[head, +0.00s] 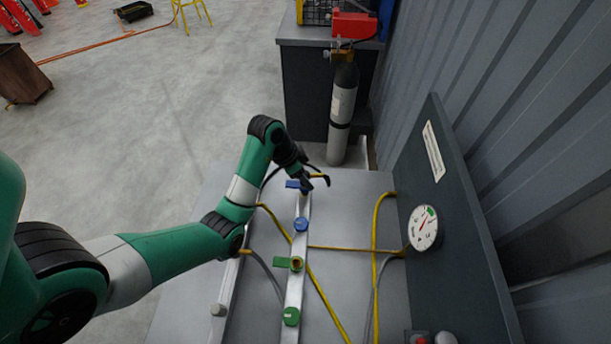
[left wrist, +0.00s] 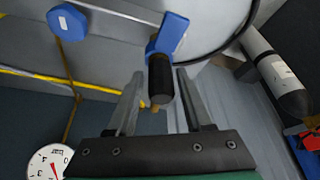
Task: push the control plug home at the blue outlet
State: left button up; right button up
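The blue outlet (head: 296,184) is at the far end of the pale manifold rail (head: 299,242); in the left wrist view it is a blue block (left wrist: 172,32). A black cylindrical plug (left wrist: 160,78) with a brass tip stands out from this block toward my wrist camera. How deep it sits cannot be told. My left gripper (left wrist: 158,100) is open, one finger on each side of the plug, with visible gaps. In the head view the left gripper (head: 309,182) is at the blue outlet and partly hides it. My right gripper is not in view.
A blue knob (head: 301,225), a green outlet (head: 296,263) and a green knob (head: 291,316) line the rail. Yellow hoses (head: 376,235) cross the grey bench. A panel with a gauge (head: 423,228) stands at right. A grey cylinder (head: 341,115) stands beyond the bench.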

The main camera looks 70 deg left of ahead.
pick_arm(q)
jog(key=shift+o, duration=0.8)
jog(key=p+v, duration=1.1)
jog(key=shift+r, duration=0.35)
